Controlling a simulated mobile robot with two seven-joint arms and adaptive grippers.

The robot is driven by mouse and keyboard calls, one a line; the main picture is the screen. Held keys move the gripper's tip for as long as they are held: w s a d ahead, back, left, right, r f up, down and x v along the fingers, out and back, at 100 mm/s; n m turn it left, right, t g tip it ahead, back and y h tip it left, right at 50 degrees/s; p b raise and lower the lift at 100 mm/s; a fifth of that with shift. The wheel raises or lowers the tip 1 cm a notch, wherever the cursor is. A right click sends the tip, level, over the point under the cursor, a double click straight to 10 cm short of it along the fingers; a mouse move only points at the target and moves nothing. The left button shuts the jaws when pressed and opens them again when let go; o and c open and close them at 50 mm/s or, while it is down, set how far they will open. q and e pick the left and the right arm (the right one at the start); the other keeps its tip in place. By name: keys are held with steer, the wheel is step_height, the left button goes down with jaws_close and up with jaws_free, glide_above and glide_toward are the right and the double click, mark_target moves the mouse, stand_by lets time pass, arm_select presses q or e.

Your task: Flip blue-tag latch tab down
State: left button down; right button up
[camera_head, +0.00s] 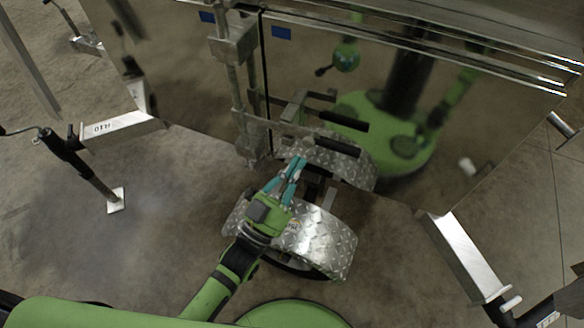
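A blue tag (281,32) sits on the shiny trailer wall just right of a dark vertical seam. A second blue patch (207,17) shows left of the seam. An upright metal latch bar (237,95) with brackets runs down beside the seam. Dark handle-like bars (343,121) stick out near its lower end; I cannot make out which part is the latch tab. My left gripper (297,162), with teal fingers, points up toward the lower latch hardware, above the fender. Whether its fingertips touch anything or each other is unclear. My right gripper is not in view.
A diamond-plate fender (318,240) lies under my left gripper. The mirror-like wall (400,90) reflects my green body and arms. A black jack (75,165) stands at left, and a metal bracket (462,250) juts out at right. The concrete floor at left is mostly clear.

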arm_select(q)
steer(key=w+d, duration=0.1)
steer(key=w, duration=0.5)
steer(key=shift+w+d+f, duration=0.15)
steer(key=shift+d+f, duration=0.2)
steer(key=shift+d, duration=0.05)
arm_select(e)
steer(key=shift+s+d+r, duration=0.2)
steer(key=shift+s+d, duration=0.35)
arm_select(q)
steer(key=shift+f+m+g+h, duration=0.3)
steer(key=shift+m+g+h, duration=0.25)
steer(key=shift+m, duration=0.75)
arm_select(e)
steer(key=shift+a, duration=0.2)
arm_select(q)
steer(key=shift+d+f+m, duration=0.1)
steer(key=shift+m, duration=0.4)
